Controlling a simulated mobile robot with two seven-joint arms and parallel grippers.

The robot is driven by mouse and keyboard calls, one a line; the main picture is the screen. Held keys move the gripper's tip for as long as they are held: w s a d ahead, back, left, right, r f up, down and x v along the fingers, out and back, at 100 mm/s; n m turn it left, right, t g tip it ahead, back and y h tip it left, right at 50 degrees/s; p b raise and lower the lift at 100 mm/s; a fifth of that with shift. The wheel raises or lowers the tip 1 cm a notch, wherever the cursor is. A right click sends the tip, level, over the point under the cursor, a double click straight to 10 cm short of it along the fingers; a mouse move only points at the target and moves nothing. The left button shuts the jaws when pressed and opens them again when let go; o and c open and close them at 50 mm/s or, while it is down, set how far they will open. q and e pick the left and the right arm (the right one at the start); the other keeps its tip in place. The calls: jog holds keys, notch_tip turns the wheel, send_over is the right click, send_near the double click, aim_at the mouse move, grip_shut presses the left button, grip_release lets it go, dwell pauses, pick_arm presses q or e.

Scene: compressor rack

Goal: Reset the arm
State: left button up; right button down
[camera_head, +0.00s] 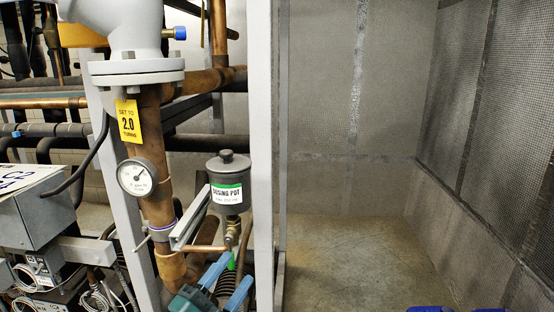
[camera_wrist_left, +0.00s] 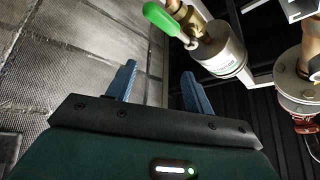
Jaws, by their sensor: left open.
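My left gripper (camera_head: 226,284) shows at the bottom of the head view, with its blue fingers apart and nothing between them. It is just below a green valve handle (camera_head: 231,261) under the grey dosing pot (camera_head: 228,180). In the left wrist view the open fingers (camera_wrist_left: 158,88) point toward the green handle (camera_wrist_left: 161,19), which lies beyond them, apart from the fingertips. The pot (camera_wrist_left: 222,52) is to the right there.
A pressure gauge (camera_head: 137,177) and a yellow tag (camera_head: 128,122) reading 2.0 are on the copper pipe at left. A white upright post (camera_head: 262,150) stands right of the pot. A grey box (camera_head: 36,208) is at far left. Open floor (camera_head: 350,260) lies to the right.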

pick_arm(q)
jog(key=s+a+f+n+g+y, duration=0.2)
jog(key=s+f+n, duration=0.3)
jog(key=f, duration=0.4)
jog(key=s+a+f+n+g+y, duration=0.2)
jog(key=s+f+n+g+y, duration=0.1)
jog(key=s+f+n, duration=0.3)
jog(key=s+a+f+n+g+y, duration=0.3)
jog(key=s+f+n, duration=0.2)
jog(key=s+f, duration=0.4)
notch_tip(320, 180, down, 5)
jog(key=shift+r+n+y, duration=0.15)
jog(key=shift+n+y, duration=0.15)
jog(key=shift+n, duration=0.1)
